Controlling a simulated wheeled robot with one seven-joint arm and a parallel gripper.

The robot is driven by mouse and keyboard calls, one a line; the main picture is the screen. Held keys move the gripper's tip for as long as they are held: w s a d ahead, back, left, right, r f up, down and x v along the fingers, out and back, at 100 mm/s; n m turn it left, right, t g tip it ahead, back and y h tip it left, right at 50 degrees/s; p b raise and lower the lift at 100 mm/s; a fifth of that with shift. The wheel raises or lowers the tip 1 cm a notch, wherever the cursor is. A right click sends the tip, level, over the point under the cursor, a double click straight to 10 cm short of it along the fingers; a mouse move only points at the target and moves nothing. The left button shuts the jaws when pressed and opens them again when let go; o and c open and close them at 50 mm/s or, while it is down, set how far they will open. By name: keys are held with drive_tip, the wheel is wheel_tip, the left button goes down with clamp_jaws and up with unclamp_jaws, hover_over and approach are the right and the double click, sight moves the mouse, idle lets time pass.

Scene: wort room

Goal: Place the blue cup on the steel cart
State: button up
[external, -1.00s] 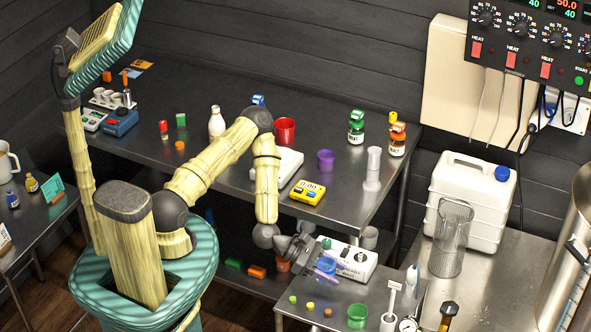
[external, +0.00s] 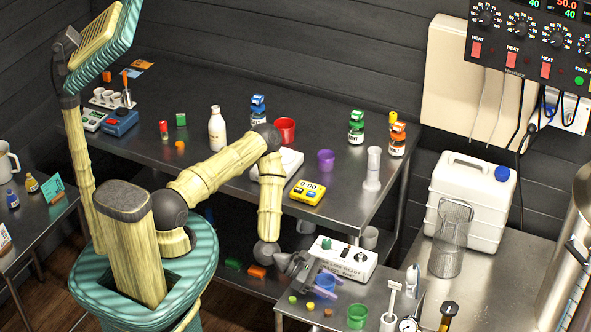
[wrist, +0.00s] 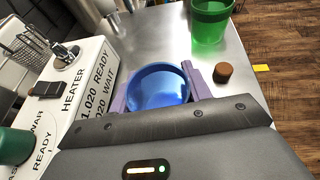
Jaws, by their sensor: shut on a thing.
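The blue cup (external: 325,281) is between the purple fingers of my gripper (external: 319,286), which is shut on it. In the wrist view the open top of the blue cup (wrist: 158,86) faces the camera, with a finger of my gripper (wrist: 157,95) at each side. The steel cart (external: 345,302) is the small metal-topped stand at the front. The cup is over its left part, low and close to the top. I cannot tell whether its base touches the steel.
A white heater box (external: 342,261) stands at the cart's back edge. A green cup (external: 357,316) and a brown stopper (wrist: 223,72) are near the blue cup, with more small stoppers at the left. A white-handled tool (external: 391,300) and a gauge (external: 408,326) stand at the right.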

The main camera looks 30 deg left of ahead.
drive_tip(key=shift+f, duration=0.15)
drive_tip(key=o, duration=1)
drive_tip(key=shift+c, duration=0.2)
drive_tip(key=p+v, duration=0.1)
drive_tip(key=v, duration=0.6)
drive_tip(key=p+v, duration=0.1)
drive_tip(key=v, duration=0.2)
drive_tip(key=shift+a+r+p, duration=0.2)
drive_tip(key=shift+r+p, duration=0.15)
drive_tip(key=shift+r, duration=0.15)
drive_tip(key=shift+s+a+p, duration=0.15)
drive_tip(key=shift+a+p, duration=0.3)
drive_tip(key=shift+a, duration=0.25)
